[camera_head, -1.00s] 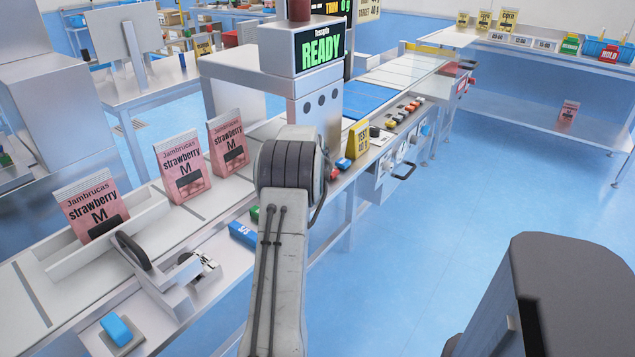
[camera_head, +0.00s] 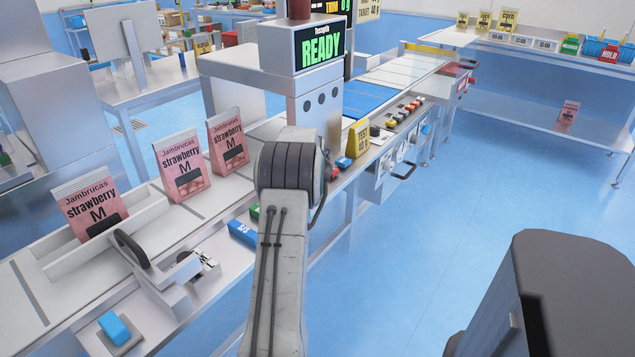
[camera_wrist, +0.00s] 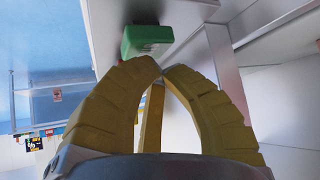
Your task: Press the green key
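The green key (camera_wrist: 147,40) is a small green block on a pale machine surface, at the top of the wrist view. In the head view only a sliver of the green key (camera_head: 255,212) shows, just left of my arm, beyond a blue key. My gripper (camera_wrist: 161,70) has yellow ribbed fingers whose tips come together, with nothing seen between them. The tips appear just below the green key in the wrist picture; I cannot tell whether they touch it. In the head view my gripper is hidden behind my arm.
A blue key (camera_head: 243,232) lies beside the green one. Pink strawberry pouches (camera_head: 180,168) stand on the conveyor (camera_head: 28,290) at left. A machine screen (camera_head: 320,47) reads READY. A yellow test pouch (camera_head: 358,138) stands right of my arm. Blue floor (camera_head: 450,210) is open at right.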

